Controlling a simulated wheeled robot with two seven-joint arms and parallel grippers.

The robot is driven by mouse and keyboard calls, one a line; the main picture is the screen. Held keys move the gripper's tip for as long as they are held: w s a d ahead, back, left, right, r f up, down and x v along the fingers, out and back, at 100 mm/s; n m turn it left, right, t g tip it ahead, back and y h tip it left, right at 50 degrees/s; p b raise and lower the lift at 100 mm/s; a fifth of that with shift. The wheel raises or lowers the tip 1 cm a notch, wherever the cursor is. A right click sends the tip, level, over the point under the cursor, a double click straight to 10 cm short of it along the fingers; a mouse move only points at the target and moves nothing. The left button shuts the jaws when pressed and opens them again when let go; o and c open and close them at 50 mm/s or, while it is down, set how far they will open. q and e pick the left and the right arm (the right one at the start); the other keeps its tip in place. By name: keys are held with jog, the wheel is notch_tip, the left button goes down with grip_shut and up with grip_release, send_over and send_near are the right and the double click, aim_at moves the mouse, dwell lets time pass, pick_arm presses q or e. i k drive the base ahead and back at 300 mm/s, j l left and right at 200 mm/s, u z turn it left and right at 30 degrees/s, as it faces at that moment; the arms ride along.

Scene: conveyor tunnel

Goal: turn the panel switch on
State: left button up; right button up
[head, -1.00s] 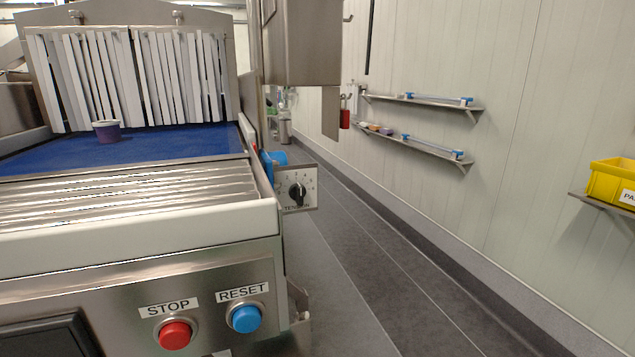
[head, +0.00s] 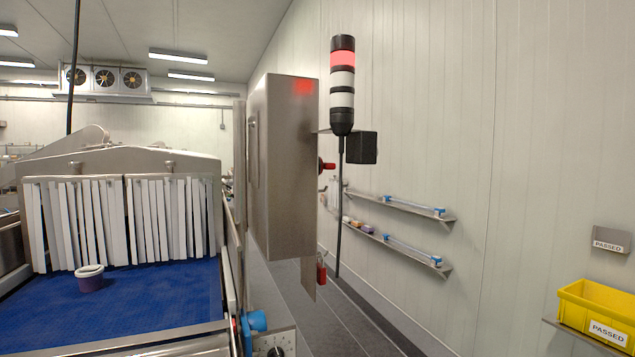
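A steel panel box (head: 285,165) stands at the right of the conveyor tunnel. A small red handle (head: 328,166) sticks out at its right side; it may be the panel switch, but its on or off position cannot be told from here. A red padlock (head: 321,273) hangs near the lower right of the box. Neither of my grippers is in view.
A signal tower (head: 342,85) shows red. A dark knob (head: 275,351) is at the bottom edge. A yellow crate (head: 597,311) sits on a right-hand shelf.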

aim_at(324, 165)
jog(key=l+u, duration=0.25)
jog(key=l, duration=0.4)
jog(key=i+l+u, duration=0.1)
jog(key=l+u, duration=0.2)
jog(key=l, duration=0.4)
jog(key=l+u, duration=0.25)
jog(key=l, duration=0.35)
jog(key=k+l+u, duration=0.15)
jog(key=l+u, duration=0.15)
jog(key=l, duration=0.35)
jog(key=i+u, duration=0.1)
jog(key=u, duration=0.35)
jog(key=l+u, duration=0.1)
jog(key=u, duration=0.35)
jog(key=i+l+u, duration=0.1)
jog(key=u, duration=0.4)
jog(key=l+u, duration=0.15)
jog(key=u, duration=0.3)
jog(key=l+u, duration=0.1)
jog(key=u, duration=0.35)
